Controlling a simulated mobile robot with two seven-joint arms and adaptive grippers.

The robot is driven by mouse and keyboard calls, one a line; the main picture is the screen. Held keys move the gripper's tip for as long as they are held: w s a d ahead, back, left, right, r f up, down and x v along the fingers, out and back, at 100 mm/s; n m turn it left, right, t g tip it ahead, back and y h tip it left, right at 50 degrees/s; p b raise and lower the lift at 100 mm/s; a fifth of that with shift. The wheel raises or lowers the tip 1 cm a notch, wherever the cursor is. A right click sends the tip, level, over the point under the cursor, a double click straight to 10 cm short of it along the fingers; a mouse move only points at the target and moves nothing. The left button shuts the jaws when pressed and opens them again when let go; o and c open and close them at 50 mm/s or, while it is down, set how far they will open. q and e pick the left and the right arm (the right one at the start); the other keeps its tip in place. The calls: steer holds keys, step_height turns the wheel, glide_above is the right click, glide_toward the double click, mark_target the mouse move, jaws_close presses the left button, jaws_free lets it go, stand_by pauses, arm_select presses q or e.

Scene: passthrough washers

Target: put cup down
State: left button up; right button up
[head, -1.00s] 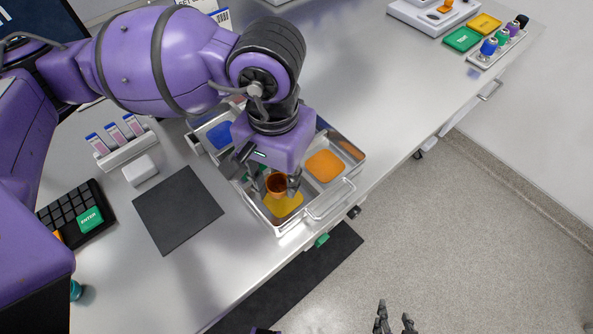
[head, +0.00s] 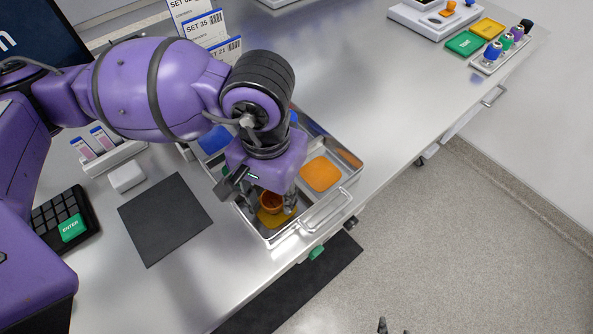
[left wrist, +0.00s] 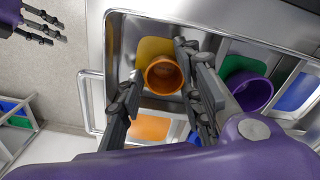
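An orange cup (head: 271,202) stands on a yellow pad (head: 270,220) in a metal tray (head: 344,188). In the left wrist view the orange cup (left wrist: 163,76) shows its open mouth, with the yellow pad (left wrist: 150,48) behind it. My left gripper (head: 268,197) is in the tray with a finger on each side of the cup. In the left wrist view its fingers (left wrist: 160,70) are spread, with a gap at the left finger; the right finger overlaps the cup's edge. My right gripper (left wrist: 48,27) shows at the upper left there, its fingers apart and empty.
The tray also has an orange pad (head: 321,174), a blue pad (head: 214,139) and a green pad (left wrist: 243,65) with a purple cup (left wrist: 250,91). A dark mat (head: 165,218), a white block (head: 126,177) and a keypad (head: 62,222) lie left of the tray.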

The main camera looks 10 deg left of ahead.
arm_select(q)
step_height(320, 180, up, 12)
steer(key=shift+r, duration=0.2)
stand_by(0.7)
